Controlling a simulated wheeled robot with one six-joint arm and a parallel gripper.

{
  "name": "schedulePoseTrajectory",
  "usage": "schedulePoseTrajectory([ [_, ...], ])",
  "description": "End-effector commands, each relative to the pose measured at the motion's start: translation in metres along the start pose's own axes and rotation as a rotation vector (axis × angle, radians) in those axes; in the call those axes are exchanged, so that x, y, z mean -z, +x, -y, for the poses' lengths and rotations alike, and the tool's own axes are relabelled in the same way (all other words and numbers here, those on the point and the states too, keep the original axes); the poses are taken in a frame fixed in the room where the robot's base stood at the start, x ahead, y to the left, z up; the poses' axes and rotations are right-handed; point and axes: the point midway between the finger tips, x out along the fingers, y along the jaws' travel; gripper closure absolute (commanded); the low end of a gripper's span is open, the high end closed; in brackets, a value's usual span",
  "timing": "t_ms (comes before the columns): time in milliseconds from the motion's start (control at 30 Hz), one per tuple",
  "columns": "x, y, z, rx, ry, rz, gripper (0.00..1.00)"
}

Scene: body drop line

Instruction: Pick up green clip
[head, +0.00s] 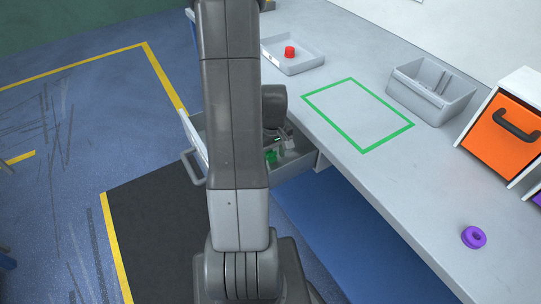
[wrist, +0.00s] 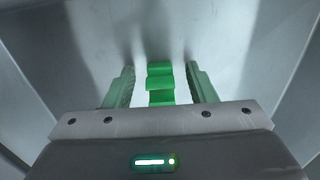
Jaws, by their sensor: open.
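The green clip (wrist: 160,82) lies on the bare grey floor of a drawer in the wrist view. It is between the two green-tinted fingers of my gripper (wrist: 161,84), with a gap on each side. My gripper is open and not touching the clip's sides. In the head view a bit of green (head: 271,157) shows inside the open drawer (head: 293,168), beside my gripper (head: 274,150). My arm hides much of the drawer there, and I cannot tell clip from fingers in that green.
The workbench has a shallow tray (head: 303,60) with a red object (head: 290,52), a green-outlined area (head: 360,150), a grey bin (head: 430,90), an orange-fronted drawer unit (head: 500,140) and a purple ring (head: 473,237). The drawer walls stand close around my gripper.

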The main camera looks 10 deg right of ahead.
Motion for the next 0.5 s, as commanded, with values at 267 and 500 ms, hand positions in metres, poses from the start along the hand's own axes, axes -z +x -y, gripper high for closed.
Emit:
schedulePoseTrajectory([
  [267, 0.0001, -0.0004, 0.0000, 0.000, 0.000, 0.000, 0.88],
  [500, 0.0002, -0.0005, 0.0000, 0.000, 0.000, -0.001, 0.96],
])
